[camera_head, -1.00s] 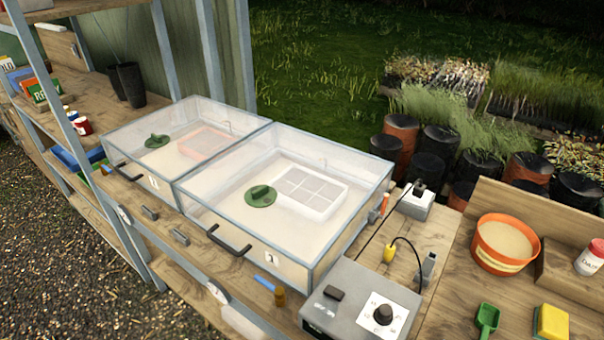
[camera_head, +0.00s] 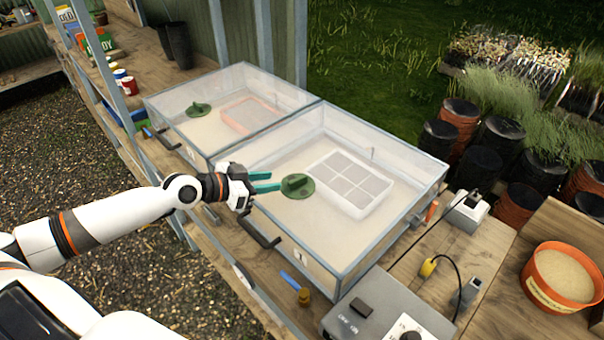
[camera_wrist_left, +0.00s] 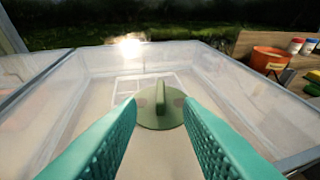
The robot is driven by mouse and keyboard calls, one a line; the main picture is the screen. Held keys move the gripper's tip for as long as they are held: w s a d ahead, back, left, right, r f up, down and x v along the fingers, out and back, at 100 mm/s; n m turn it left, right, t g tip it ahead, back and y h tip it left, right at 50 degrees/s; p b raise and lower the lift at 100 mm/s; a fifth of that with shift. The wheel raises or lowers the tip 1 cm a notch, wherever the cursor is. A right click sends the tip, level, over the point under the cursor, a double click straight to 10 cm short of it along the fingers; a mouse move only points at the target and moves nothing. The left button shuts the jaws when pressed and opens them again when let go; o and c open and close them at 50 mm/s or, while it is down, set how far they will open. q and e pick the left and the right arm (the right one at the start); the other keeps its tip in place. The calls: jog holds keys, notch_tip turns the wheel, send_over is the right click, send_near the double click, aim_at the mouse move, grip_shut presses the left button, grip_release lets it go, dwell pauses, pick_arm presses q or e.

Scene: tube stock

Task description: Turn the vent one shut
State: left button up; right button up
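The vent one (camera_head: 297,186) is a round green disc with a raised grip bar, on the clear lid of the nearer propagator box (camera_head: 345,235) marked 1. In the left wrist view the vent (camera_wrist_left: 160,106) lies straight ahead, its bar standing roughly along my line of view. My left gripper (camera_head: 265,182) is just left of the vent, its teal fingers pointing at it. In the left wrist view the fingers (camera_wrist_left: 160,140) are spread apart with nothing between them, and the bar shows in the gap beyond the tips. My right gripper is not seen.
A second box (camera_head: 225,110) with its own green vent (camera_head: 198,110) stands behind to the left. A black handle (camera_head: 258,232) sticks out at the front. A grey control box (camera_head: 385,318) with a dial and an orange pot (camera_head: 560,277) stand right.

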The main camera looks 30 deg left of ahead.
aim_at(298, 178)
pick_arm(q)
jog(key=p+x, duration=0.2)
jog(key=x, duration=0.6)
jog(key=shift+w+d, duration=0.2)
jog(key=shift+w, duration=0.15)
jog(key=shift+w+d+f, duration=0.3)
jog(key=shift+w+f, duration=0.1)
jog(key=shift+w, duration=0.15)
jog(key=shift+c, duration=0.4)
grip_shut()
